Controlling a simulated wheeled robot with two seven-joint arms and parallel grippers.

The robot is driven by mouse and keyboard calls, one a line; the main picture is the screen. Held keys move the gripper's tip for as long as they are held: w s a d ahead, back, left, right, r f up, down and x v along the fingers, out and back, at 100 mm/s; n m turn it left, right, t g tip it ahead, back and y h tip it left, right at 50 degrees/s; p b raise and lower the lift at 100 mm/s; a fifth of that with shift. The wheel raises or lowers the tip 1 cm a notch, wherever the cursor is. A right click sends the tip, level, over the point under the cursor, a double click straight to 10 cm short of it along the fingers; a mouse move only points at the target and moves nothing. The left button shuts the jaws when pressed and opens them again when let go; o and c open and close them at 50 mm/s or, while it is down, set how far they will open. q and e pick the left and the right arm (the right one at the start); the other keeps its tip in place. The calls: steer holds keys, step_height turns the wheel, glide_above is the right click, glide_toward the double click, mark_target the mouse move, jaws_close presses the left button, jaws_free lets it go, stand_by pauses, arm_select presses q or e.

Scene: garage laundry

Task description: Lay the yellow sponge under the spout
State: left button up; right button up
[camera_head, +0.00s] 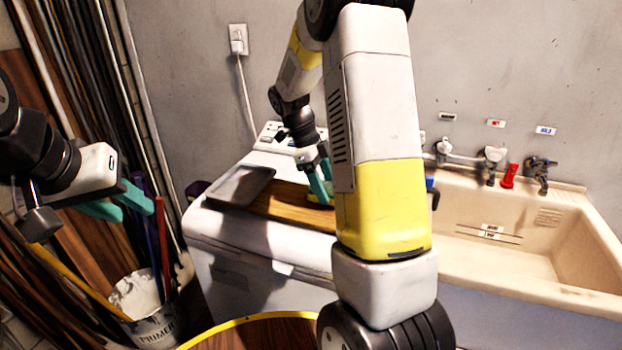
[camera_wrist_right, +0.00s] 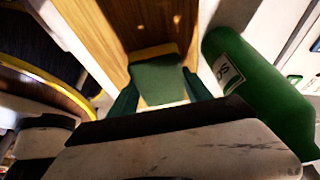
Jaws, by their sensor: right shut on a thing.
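The yellow sponge (camera_head: 313,198) is at the wooden board on the white machine, mostly hidden by my right gripper (camera_head: 320,190). In the right wrist view the sponge (camera_wrist_right: 156,78) shows a green face and a yellow edge, between the teal fingers of my right gripper (camera_wrist_right: 158,98), which is shut on it. I cannot tell whether it touches the board. Wall taps with a spout (camera_head: 541,183) stand over the beige sink at the right, well apart from the sponge. My left gripper (camera_head: 139,213) is open and empty at the far left.
The beige sink (camera_head: 590,235) has an empty visible basin. A green bottle (camera_wrist_right: 262,92) stands close beside my right gripper. A grey tray (camera_head: 240,186) lies on the machine (camera_head: 215,235), left of the wooden board (camera_head: 278,205). A primer bucket (camera_head: 155,325) stands below my left gripper.

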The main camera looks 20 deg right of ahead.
steer(key=shift+w+d+f, duration=0.45)
steer(key=shift+w+d, duration=0.25)
steer(key=shift+w, duration=0.15)
steer(key=shift+f, duration=0.3)
steer(key=o, duration=1.2)
steer(key=shift+c, duration=0.2)
